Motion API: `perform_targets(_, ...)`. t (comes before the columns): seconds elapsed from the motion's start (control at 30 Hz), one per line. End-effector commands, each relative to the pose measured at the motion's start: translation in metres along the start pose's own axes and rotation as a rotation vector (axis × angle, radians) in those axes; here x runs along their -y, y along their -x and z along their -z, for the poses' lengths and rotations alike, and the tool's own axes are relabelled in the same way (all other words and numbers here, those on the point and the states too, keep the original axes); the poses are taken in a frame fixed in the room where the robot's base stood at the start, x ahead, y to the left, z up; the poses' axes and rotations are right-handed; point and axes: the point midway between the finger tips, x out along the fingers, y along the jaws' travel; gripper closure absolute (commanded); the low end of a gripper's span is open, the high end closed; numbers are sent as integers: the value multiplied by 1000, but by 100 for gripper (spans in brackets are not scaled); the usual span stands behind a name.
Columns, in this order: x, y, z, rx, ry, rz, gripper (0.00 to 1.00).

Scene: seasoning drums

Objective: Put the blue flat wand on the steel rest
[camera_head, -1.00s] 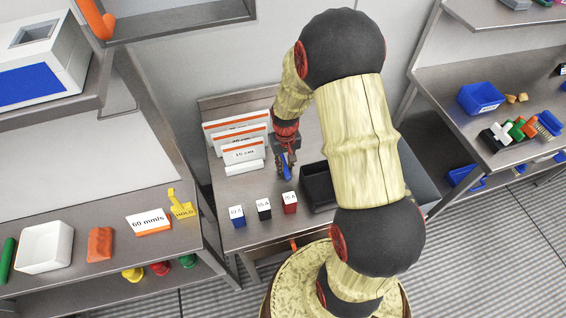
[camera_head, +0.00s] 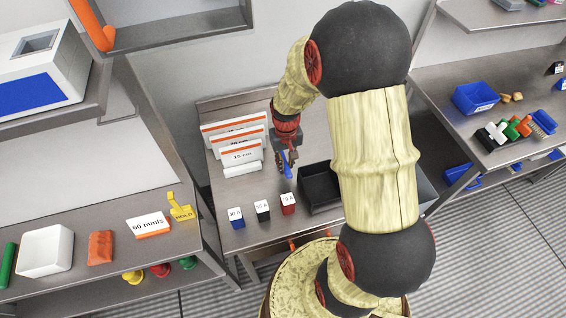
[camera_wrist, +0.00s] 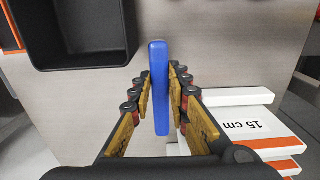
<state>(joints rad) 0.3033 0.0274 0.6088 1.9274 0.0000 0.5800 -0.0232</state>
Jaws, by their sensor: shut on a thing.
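The blue flat wand (camera_head: 287,172) is held in my gripper (camera_head: 286,160) above the middle steel table. In the wrist view the wand (camera_wrist: 160,85) stands lengthwise between the two fingers of my gripper (camera_wrist: 160,77), which are shut on its flat sides. The wand's far end sticks out past the fingertips. I cannot pick out a separate steel rest in either view; my arm covers part of the table's right side.
A black open bin (camera_head: 320,188) is close to the right of the wand. White cards with orange bands, one marked 15 cm (camera_head: 240,155), stand at left. Blue, black and red labelled blocks (camera_head: 263,211) line the table's front. Bare steel lies between.

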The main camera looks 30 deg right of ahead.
Motion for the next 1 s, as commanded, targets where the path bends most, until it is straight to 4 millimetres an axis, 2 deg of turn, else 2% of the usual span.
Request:
perform_targets(0.03,-1,14,-7,-6,-1,0,100)
perform_targets(0.17,-3,37,-27,-5,-1,0,100)
perform_targets(0.3,-6,48,-58,-3,-1,0,100)
perform_targets(0.5,-8,63,-93,-4,-1,0,100)
perform_targets(0.73,-10,71,-112,-3,0,0,100)
perform_targets(1.0,-10,72,-116,-2,0,0,100)
